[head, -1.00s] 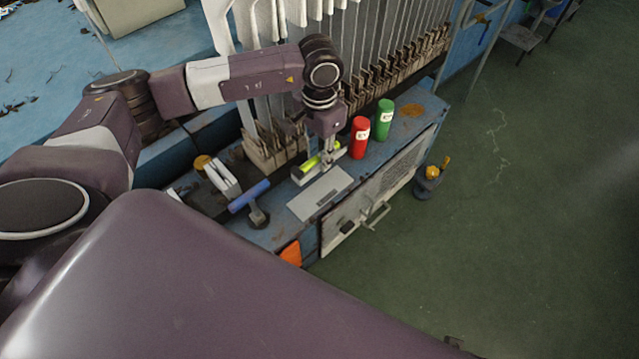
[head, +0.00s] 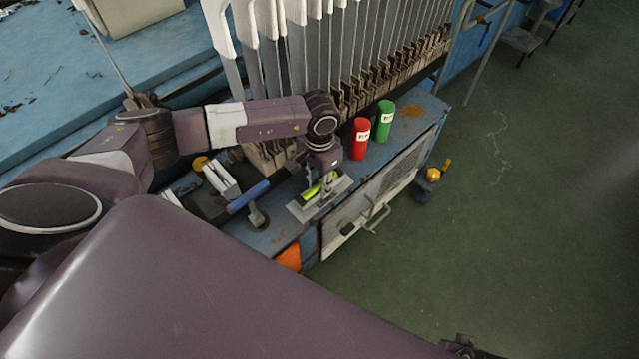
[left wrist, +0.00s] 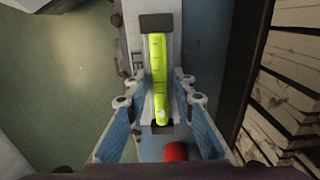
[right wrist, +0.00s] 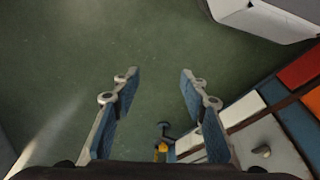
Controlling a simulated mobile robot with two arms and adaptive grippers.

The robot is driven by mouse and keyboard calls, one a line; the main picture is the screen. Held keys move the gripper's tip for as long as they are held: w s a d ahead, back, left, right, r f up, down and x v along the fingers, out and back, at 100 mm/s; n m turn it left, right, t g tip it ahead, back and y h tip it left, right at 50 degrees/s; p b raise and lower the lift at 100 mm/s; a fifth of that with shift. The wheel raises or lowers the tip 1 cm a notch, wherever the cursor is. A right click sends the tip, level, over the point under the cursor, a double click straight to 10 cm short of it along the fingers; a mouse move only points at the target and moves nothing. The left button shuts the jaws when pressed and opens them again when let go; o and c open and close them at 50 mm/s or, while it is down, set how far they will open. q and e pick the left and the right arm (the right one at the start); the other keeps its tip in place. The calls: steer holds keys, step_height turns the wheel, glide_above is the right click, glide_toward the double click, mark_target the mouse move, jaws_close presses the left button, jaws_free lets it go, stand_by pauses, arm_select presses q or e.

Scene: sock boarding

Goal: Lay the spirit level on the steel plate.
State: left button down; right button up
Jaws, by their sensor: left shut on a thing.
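The yellow-green spirit level (head: 314,190) is over the grey steel plate (head: 297,211) on the blue cabinet top. It lies lengthwise between the fingers in the left wrist view (left wrist: 159,70). My left gripper (head: 319,184) is shut on the level from above. The level looks very low over the plate; I cannot tell whether it touches. The gripper and the level hide part of the plate. My right gripper (right wrist: 158,78) is open and empty, over the green floor in its wrist view.
A red can (head: 360,139) and a green can (head: 384,121) stand right of the plate. A blue-handled tool (head: 248,197) lies left of it. Grey metal boards (head: 330,60) on a rack rise behind. A yellow-topped object (head: 432,175) stands by the cabinet on the floor.

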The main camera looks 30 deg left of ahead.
mark_target(319, 184)
arm_select(q)
steer(key=shift+f, duration=0.1)
arm_select(e)
steer(key=shift+r, duration=0.25)
arm_select(q)
steer(key=c, duration=1.7)
jaws_free()
steer(key=shift+o, duration=0.2)
arm_select(e)
steer(key=shift+w+r, duration=0.1)
steer(key=shift+r, duration=0.05)
arm_select(q)
step_height(319, 184, up, 12)
steer(key=p, duration=0.1)
arm_select(e)
steer(key=f, duration=0.1)
steer(key=s+f, duration=0.1)
steer(key=f, duration=0.3)
steer(key=shift+s+f, duration=0.1)
steer(key=shift+s, duration=0.15)
